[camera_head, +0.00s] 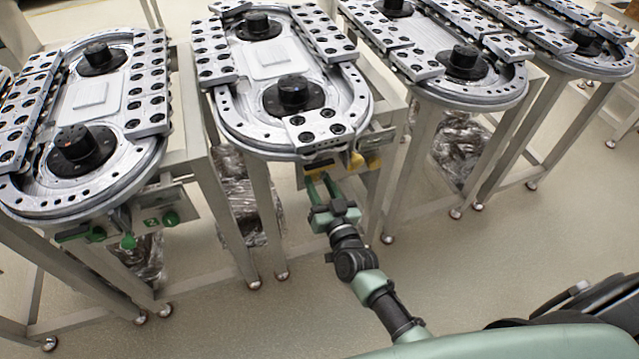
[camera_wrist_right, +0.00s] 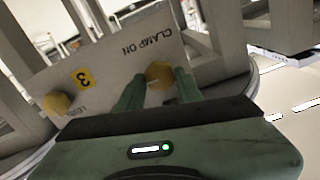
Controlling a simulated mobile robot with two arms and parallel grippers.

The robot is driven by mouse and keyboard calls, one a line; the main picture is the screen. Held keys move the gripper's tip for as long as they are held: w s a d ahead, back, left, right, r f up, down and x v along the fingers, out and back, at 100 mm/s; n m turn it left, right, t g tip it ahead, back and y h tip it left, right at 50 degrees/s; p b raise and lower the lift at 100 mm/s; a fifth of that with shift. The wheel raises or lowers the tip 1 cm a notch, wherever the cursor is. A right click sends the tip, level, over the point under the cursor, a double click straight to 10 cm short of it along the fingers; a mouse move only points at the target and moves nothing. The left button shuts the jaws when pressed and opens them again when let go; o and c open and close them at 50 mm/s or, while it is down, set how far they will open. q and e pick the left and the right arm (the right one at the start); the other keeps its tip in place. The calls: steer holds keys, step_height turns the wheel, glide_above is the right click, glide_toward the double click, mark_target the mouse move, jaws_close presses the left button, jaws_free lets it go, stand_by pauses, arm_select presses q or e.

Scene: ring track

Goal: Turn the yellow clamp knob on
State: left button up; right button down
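The yellow clamp knob (camera_wrist_right: 160,73) shows in the right wrist view on a pale panel (camera_wrist_right: 118,62), beside the upside-down words CLAMP ON. My right gripper (camera_wrist_right: 159,82) points at this knob. Its two green fingers are apart, one on each side of the knob in the picture. I cannot tell whether they touch it. In the head view, my right gripper (camera_head: 319,178) is at the front of the middle-left station, just below its yellow parts. The knob is hard to make out there. My left gripper is not in view.
A second yellow knob (camera_wrist_right: 56,103) and a yellow label 3 (camera_wrist_right: 85,79) are on the same panel. The ring track (camera_head: 235,130) stands above it on a legged frame. A station with green knobs (camera_head: 128,241) is at left.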

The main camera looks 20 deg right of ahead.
stand_by(0.3)
steer(key=m, duration=0.3)
steer(key=m+b, duration=0.1)
steer(key=m, duration=0.4)
steer(key=shift+f+m, duration=0.1)
steer(key=shift+m, duration=0.2)
steer(key=m+b, duration=0.1)
steer(key=m, duration=0.4)
steer(key=shift+m+b, duration=0.6)
steer(key=shift+m, duration=1.5)
steer(key=c, duration=0.9)
jaws_free()
steer(key=shift+c, duration=0.2)
